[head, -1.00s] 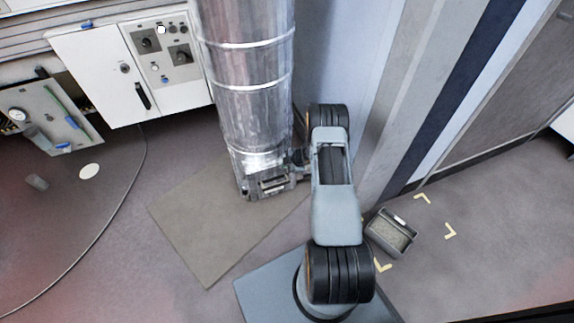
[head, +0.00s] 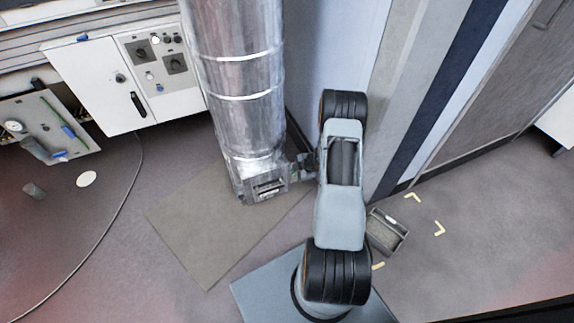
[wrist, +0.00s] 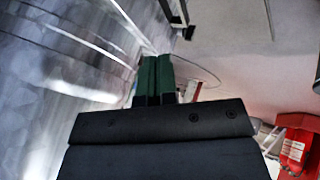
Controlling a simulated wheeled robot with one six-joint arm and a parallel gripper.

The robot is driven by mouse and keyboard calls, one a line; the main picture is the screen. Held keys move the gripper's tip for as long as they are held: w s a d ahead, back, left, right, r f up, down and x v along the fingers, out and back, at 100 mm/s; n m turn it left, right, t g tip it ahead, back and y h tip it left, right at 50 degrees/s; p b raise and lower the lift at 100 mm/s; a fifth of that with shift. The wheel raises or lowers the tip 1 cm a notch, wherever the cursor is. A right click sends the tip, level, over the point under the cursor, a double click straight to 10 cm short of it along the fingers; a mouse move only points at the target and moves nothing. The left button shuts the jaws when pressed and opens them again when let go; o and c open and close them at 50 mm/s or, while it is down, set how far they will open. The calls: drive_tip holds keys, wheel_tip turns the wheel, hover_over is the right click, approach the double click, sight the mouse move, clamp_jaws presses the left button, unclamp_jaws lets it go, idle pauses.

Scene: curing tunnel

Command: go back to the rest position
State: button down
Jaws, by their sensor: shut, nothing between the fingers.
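In the wrist view, my gripper (wrist: 154,78) points ahead with its two dark green fingers pressed together and nothing between them. A large silver wrapped duct (wrist: 60,60) fills the left of that view, close beside the fingers. I cannot tell whether they touch it. In the head view, my arm stands to the right of the duct (head: 240,85), and my gripper is not clearly seen there.
A white control cabinet (head: 110,75) stands left of the duct. A brown mat (head: 205,235) lies on the floor. A grey bin (head: 386,231) sits right of my arm near yellow floor marks. The wrist view shows a red object (wrist: 295,148) at lower right.

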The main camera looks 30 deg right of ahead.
drive_tip(key=shift+s+d+r, duration=0.1)
drive_tip(key=shift+s+r, duration=0.05)
drive_tip(key=shift+r, duration=0.25)
drive_tip(key=w+a+r+m+h+p, duration=0.1)
drive_tip(key=w+r+m+h+p, duration=0.35)
drive_tip(key=r, duration=1.35)
drive_tip(key=s+r+m+h+p, duration=0.2)
drive_tip(key=r+p, duration=0.6)
drive_tip(key=r, duration=0.9)
drive_tip(key=s+a+r+m+h+p, duration=0.1)
drive_tip(key=s+a+r+m+p, duration=0.25)
drive_tip(key=r, duration=0.45)
drive_tip(key=s+a+r+m+p, duration=0.2)
drive_tip(key=s+a+r+p, duration=0.15)
drive_tip(key=r, duration=0.45)
drive_tip(key=s+a+r+m+g+y+p, duration=0.2)
drive_tip(key=s+a+r+m+y+p, duration=0.1)
drive_tip(key=s+a+r+p, duration=0.4)
drive_tip(key=shift+s+a+r+g+y, duration=0.35)
drive_tip(key=shift+s+a+r, duration=1.6)
drive_tip(key=shift+s, duration=1.65)
drive_tip(key=c, duration=1.8)
unclamp_jaws()
drive_tip(key=shift+f, duration=0.1)
drive_tip(key=shift+c, duration=0.2)
